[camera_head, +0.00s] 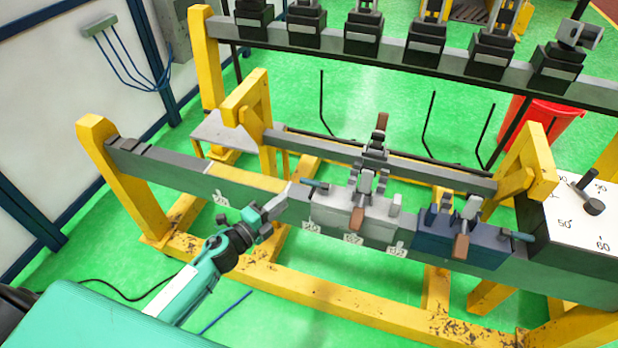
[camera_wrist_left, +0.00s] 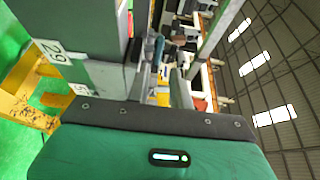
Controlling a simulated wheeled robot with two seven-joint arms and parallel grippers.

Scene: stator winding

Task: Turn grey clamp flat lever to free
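My right gripper is not in view.
A dark blue clamp (camera_head: 462,240) sits right of the grey one, with its own lever (camera_head: 516,235). A white dial panel (camera_head: 590,210) stands at the right end. Numbered labels mark the beam. A rear rail (camera_head: 390,165) runs behind. Yellow frame bars (camera_head: 330,298) lie below.

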